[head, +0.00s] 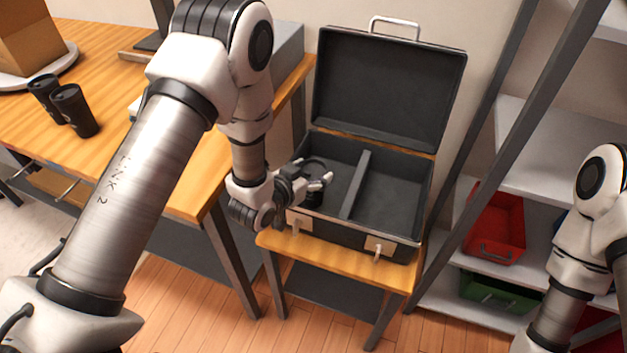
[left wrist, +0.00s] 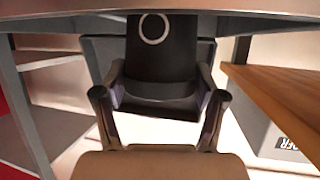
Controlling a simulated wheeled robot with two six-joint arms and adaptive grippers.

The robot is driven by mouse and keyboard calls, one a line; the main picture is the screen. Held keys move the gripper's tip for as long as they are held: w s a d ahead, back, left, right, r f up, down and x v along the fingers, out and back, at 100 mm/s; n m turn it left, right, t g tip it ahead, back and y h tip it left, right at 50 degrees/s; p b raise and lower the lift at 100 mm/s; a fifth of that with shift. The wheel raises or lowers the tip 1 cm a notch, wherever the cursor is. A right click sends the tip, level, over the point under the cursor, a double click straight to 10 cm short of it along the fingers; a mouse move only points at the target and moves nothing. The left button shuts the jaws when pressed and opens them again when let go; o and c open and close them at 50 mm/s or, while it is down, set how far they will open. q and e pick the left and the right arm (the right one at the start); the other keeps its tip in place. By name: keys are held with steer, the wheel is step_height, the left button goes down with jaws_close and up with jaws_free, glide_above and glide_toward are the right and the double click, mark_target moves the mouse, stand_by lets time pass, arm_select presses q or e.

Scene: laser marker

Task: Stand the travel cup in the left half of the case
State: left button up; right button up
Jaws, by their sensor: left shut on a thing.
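The open black case (head: 388,95) stands on a small wooden table, lid up at the back. A grey divider (head: 355,184) parts it into a left and a right half. My left gripper (head: 322,181) is at the front of the left half, shut on the dark travel cup (head: 313,197). The cup is mostly hidden by the fingers in the head view. In the left wrist view the black cup (left wrist: 160,55), with a white ring mark, sits between both fingers. I cannot tell whether it touches the case floor. My right gripper is out of view.
Two black cups (head: 75,110) stand on the wooden workbench (head: 115,60) at left. The right half of the case is empty. A shelf rack with a red bin (head: 495,225) and a green bin (head: 500,293) stands at right, close to the case. The lid rises behind my gripper.

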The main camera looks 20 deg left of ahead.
arm_select(q)
steer(key=f, duration=0.3)
steer(key=shift+w+d+f, duration=0.1)
steer(key=shift+w+d, duration=0.1)
steer(key=shift+w, duration=0.05)
steer(key=shift+s+a, duration=0.1)
steer(key=shift+s, duration=0.05)
steer(key=shift+f, duration=0.1)
steer(key=o, duration=0.7)
steer(key=shift+o, duration=0.2)
